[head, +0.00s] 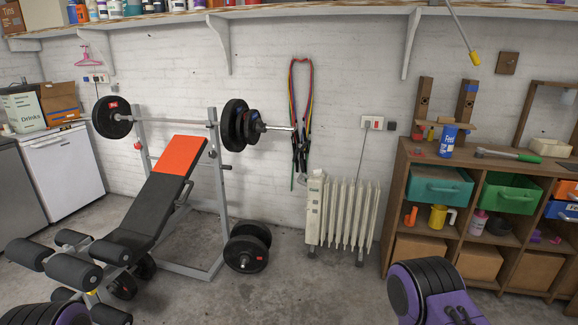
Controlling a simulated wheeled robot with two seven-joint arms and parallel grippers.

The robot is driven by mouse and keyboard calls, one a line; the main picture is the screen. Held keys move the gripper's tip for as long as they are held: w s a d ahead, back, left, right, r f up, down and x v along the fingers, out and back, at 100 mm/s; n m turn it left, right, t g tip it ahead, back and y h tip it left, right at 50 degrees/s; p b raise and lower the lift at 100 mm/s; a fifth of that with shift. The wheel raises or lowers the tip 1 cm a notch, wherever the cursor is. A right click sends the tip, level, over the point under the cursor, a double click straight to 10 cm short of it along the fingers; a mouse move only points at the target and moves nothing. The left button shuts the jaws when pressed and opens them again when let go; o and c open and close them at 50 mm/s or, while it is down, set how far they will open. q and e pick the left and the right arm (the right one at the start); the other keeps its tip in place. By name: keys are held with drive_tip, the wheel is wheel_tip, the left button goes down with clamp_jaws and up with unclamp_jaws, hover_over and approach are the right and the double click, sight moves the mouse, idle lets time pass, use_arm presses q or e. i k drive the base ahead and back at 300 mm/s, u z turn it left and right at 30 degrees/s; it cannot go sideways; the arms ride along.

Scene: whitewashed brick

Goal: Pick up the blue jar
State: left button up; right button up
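A blue container with a white top (447,140) stands upright on top of the wooden shelf unit (404,158) at the right. It is the clearest match for a blue jar. Several jars and tubs stand on the high wall shelf, cut off by the top edge of the picture. One of them is blue and white (114,8). Neither gripper shows; only purple and black parts, which look like my own arms, appear at the bottom left and bottom right. Nothing is seen touching the blue container.
A green-handled tool (510,155) lies right of the container. The unit holds a teal drawer (440,187), a green drawer (510,194) and a yellow jug (441,216). A white radiator (343,212) stands left of it. A weight bench (150,205) fills the left. Central floor is open.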

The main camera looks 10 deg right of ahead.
sight(449, 135)
drive_tip(key=z, duration=0.7)
drive_tip(key=i, duration=2.25)
drive_tip(key=z, duration=1.15)
